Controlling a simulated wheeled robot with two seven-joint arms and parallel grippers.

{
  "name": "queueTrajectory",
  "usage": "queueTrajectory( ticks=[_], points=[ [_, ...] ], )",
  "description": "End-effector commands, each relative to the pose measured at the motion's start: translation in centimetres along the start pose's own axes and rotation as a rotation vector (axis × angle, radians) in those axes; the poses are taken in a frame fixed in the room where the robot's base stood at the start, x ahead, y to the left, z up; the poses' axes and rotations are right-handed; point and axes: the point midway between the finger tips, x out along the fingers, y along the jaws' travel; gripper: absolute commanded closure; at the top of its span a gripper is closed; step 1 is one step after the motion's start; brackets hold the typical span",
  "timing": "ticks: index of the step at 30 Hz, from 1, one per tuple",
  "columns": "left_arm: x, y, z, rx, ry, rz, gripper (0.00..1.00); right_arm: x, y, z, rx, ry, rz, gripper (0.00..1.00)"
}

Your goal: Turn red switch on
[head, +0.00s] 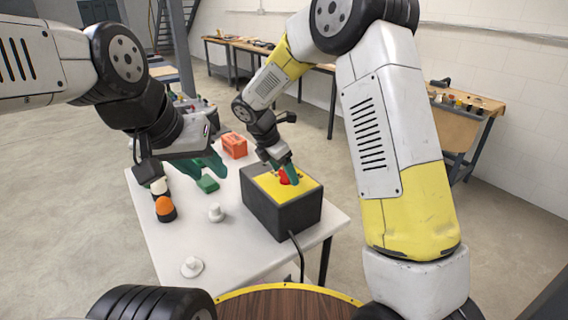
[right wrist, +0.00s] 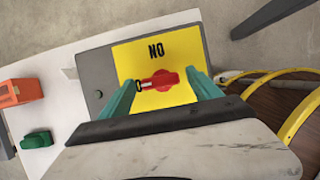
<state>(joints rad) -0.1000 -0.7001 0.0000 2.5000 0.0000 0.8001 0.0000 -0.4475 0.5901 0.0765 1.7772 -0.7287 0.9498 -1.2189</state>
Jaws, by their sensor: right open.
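The red switch (head: 284,177) is on the yellow top of a dark box (head: 275,213) on the white table. In the right wrist view the red switch (right wrist: 160,79) has its handle lying sideways. Letters reading NO in this view stand above it; a letter at its left end is partly hidden by a finger. My right gripper (head: 282,168) is over the box, open. Its green fingers (right wrist: 162,92) are on either side of the switch, apart from it as far as I can see. My left gripper (head: 203,168) hangs over the table's left part, its green fingers apart and empty.
A cable (head: 298,258) runs down from the box. The table's front middle is mostly clear.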

Motion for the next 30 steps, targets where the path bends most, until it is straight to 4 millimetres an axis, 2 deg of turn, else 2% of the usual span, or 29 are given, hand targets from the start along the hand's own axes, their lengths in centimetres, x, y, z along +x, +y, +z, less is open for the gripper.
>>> queueTrajectory(
  ticks=[6,15,23,30],
  points=[
    [0.00,0.00,0.00,0.000,0.000,0.000,0.64,0.02,0.00,0.01,0.000,0.000,0.000,0.29],
    [0.00,0.00,0.00,0.000,0.000,0.000,0.64,-0.02,0.02,0.01,0.001,0.000,0.001,0.88],
    [0.00,0.00,0.00,0.000,0.000,0.000,0.64,-0.03,0.08,0.01,0.022,0.000,-0.008,0.90],
    [0.00,0.00,0.00,0.000,0.000,0.000,0.64,-0.05,0.21,0.04,0.129,0.000,-0.051,0.90]
  ],
)
